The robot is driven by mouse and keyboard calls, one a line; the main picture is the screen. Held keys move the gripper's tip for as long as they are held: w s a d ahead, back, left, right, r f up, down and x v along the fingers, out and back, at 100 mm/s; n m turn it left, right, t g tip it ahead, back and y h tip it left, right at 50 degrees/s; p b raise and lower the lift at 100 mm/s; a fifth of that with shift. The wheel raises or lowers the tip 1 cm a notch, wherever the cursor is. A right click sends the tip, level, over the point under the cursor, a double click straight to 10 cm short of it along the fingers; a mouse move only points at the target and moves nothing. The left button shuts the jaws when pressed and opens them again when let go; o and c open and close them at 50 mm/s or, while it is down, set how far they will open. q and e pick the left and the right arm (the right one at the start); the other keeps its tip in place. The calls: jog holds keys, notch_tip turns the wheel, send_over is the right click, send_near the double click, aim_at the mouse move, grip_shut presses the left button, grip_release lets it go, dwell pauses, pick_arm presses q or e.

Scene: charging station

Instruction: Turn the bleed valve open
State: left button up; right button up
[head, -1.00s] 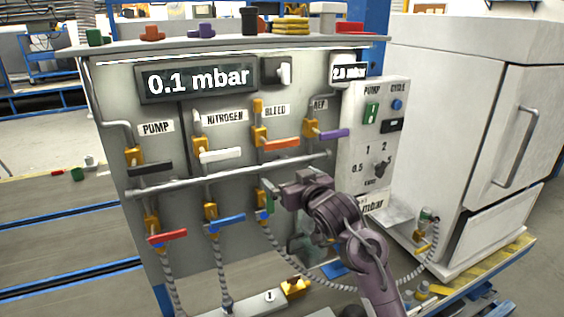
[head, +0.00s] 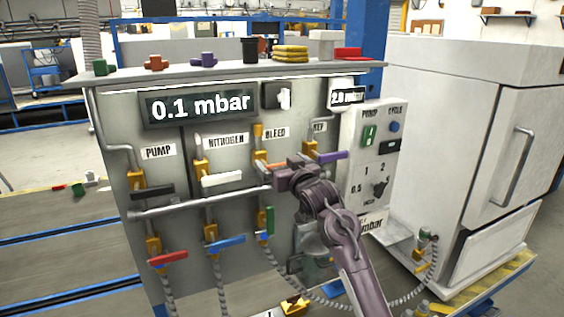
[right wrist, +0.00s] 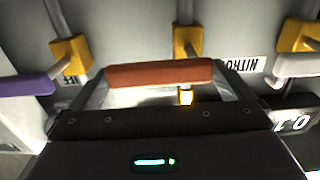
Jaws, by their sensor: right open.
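The bleed valve has a yellow body (head: 260,157) under the BLEED label (head: 276,133) on the grey panel. Its orange handle (right wrist: 160,74) lies crosswise in the right wrist view, and my gripper hides most of it in the head view. My right gripper (head: 274,178) is open in front of this valve. In the right wrist view the fingers are spread to either side of the handle, near its two ends. I cannot tell whether they touch it. My left gripper is not in view.
The purple handle (head: 333,156) is close on the right and the white handle (head: 221,180) on the left. A horizontal pipe (head: 190,203) runs below. The green handle (head: 270,220) hangs lower. The display (head: 200,104) reads 0.1 mbar.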

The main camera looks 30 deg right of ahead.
jog(key=shift+c, duration=0.3)
jog(key=c, duration=1.1)
